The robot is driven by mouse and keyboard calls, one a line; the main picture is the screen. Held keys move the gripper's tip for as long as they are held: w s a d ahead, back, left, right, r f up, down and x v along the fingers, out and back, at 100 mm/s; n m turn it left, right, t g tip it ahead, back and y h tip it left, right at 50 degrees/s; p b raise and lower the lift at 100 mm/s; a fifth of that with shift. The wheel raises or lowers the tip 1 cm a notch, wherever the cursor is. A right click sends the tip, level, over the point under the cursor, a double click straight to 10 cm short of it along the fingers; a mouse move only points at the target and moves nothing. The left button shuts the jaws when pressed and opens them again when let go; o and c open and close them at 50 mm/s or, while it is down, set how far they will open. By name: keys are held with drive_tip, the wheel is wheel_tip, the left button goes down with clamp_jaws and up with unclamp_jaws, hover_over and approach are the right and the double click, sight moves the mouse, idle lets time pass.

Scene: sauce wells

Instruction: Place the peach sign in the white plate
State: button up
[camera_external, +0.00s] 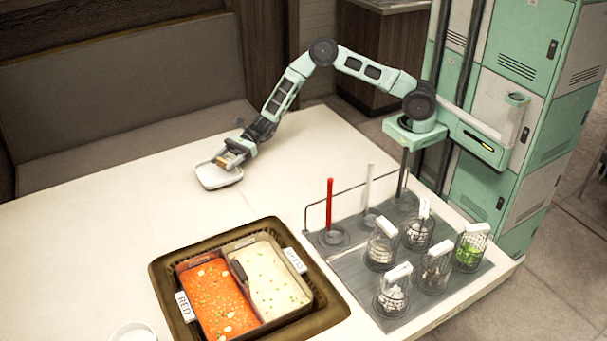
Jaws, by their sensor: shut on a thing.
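The white plate (214,179) is a small rounded square dish on the table, left of the arm's base and beyond the dark tray. My gripper (230,159) reaches down over the plate's far right edge. It is shut on a small peach-tan piece (239,146), which looks like the peach sign. The fingers hide most of it, and its face cannot be read. I cannot tell whether it touches the plate.
A dark tray (161,275) holds pans of red and white sauce, with white labels. A grey mat (350,276) at right carries several wire-basketed jars and a rack with red and white sticks. A white bowl (133,332) stands at the front edge. The left table is clear.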

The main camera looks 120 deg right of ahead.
drive_tip(key=shift+f+b, duration=0.4)
drive_tip(key=shift+f, duration=0.15)
drive_tip(key=shift+f, duration=0.1)
drive_tip(key=o, duration=1)
drive_tip(key=shift+o, duration=0.2)
drive_tip(key=shift+r+p, duration=0.35)
drive_tip(key=shift+r, duration=0.2)
drive_tip(key=shift+s+d+r, duration=0.15)
drive_tip(key=shift+r, duration=0.15)
drive_tip(key=v, duration=1.1)
drive_tip(key=shift+s+d+f, duration=0.1)
drive_tip(key=shift+s+d, duration=0.05)
drive_tip(key=shift+s, duration=0.15)
